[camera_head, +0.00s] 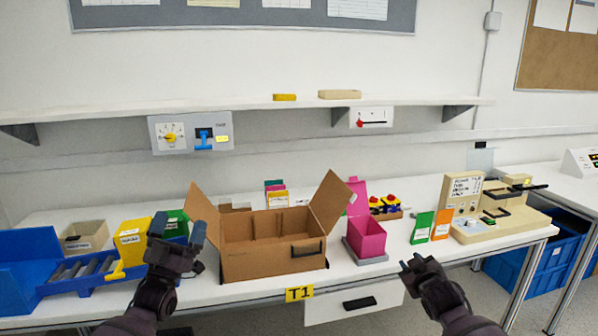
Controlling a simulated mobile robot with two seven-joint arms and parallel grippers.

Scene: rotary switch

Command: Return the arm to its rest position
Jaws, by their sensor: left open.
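My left gripper (176,238) is open and empty, raised in front of the table's left part, between the yellow bin and the cardboard box in the picture. My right gripper (411,263) is at the table's front edge, right of the pink box; its two small fingertips look apart, with nothing between them. The rotary switch, a yellow knob (171,137) on a white dial, sits on a grey wall panel (216,146) under the shelf. A blue lever (205,138) is beside it. Both grippers are well away from the panel.
An open cardboard box (262,262) stands mid-table. A pink box (366,238) is right of it. A yellow bin (128,243) and blue roller tray (85,284) are at left. A beige machine (490,226) is at right. A shelf (240,107) runs above.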

